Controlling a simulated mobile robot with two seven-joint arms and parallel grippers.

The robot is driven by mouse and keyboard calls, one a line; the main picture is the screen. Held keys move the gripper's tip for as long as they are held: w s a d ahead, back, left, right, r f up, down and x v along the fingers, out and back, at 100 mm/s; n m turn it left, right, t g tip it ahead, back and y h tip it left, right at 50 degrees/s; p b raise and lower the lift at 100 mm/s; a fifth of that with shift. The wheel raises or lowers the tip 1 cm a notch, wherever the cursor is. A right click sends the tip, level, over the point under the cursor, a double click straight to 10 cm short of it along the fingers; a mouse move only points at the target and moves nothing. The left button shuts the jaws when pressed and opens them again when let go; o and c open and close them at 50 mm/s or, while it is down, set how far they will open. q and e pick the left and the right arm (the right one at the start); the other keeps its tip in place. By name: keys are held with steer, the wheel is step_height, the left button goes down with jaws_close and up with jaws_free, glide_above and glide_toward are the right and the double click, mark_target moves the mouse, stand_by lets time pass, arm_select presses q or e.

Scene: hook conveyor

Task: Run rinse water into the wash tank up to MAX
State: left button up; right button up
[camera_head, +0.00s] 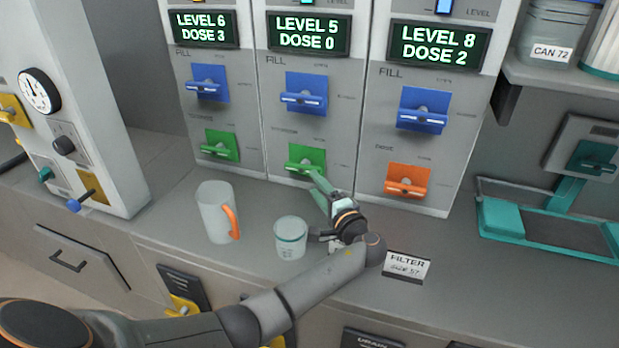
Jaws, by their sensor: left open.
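Three grey panels stand side by side, each with a green-lit display. The left display (204,29) reads LEVEL 6, DOSE 3. The middle display (308,33) reads LEVEL 5, DOSE 0. The right display (438,45) reads LEVEL 8, DOSE 2. Under FILL, each panel has a blue lever: left (208,84), middle (304,95), right (422,112). Lower levers are green on the left (220,146) and middle (304,161), orange on the right (407,182). My left gripper (318,182) is open at the middle green lever; contact is unclear. No tank name or MAX mark is readable.
A clear jug with an orange handle (214,212) and a small cup (290,238) stand on the counter left of my gripper. A FILTER card (406,267) lies right of it. A teal-framed tray (548,227) is at right. CAN 72 (550,48) sits on a shelf.

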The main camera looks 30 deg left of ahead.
arm_select(q)
steer(key=v, duration=0.6)
steer(key=shift+s+d, duration=0.2)
steer(key=shift+d, duration=0.15)
stand_by(0.5)
stand_by(0.5)
